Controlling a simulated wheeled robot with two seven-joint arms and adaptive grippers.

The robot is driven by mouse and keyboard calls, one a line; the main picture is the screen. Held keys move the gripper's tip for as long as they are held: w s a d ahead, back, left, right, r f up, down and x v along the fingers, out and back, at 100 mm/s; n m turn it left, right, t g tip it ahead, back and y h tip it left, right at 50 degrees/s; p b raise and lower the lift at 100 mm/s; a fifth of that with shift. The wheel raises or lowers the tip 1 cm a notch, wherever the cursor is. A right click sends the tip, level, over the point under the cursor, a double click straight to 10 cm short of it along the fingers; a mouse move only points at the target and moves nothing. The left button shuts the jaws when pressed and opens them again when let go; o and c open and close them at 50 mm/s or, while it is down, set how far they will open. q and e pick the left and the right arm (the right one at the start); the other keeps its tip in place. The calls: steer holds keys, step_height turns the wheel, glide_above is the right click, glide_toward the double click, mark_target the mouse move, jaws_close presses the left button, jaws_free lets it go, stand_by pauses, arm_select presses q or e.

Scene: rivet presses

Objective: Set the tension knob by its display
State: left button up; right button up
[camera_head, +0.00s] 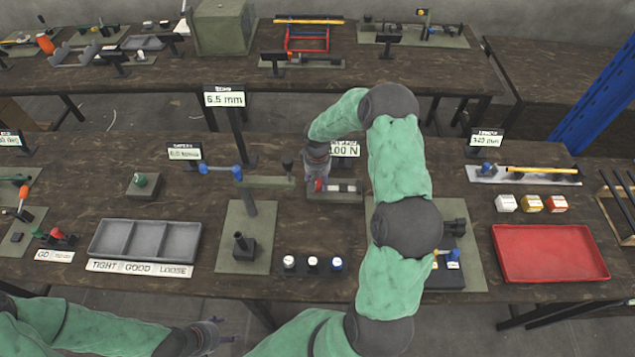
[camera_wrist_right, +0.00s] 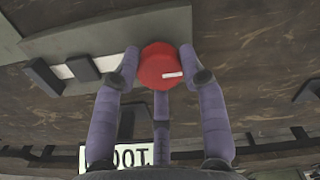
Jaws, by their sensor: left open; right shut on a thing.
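The red tension knob (camera_wrist_right: 160,66) with a white pointer mark sits between the fingers of my right gripper (camera_wrist_right: 160,60), which is shut on it. In the head view a little of the red knob (camera_head: 319,185) shows beside my right gripper (camera_head: 318,172), at the end of a small grey fixture (camera_head: 336,196). The tension display (camera_head: 345,149) stands behind it and reads what looks like 100 N, its left edge and top partly hidden by my arm. It also shows upside down in the right wrist view (camera_wrist_right: 118,156). My left gripper (camera_head: 222,331) is open and empty, low in front of the table.
A grey three-part tray (camera_head: 144,260) labelled TIGHT, GOOD, LOOSE lies to the left. A 6.5 mm display (camera_head: 224,97) stands on a tall post. A red tray (camera_head: 550,278) lies at the right.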

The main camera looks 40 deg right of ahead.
mark_target(317, 182)
stand_by(0.3)
steer(key=o, duration=1.1)
steer(key=shift+o, duration=0.2)
step_height(317, 182, up, 12)
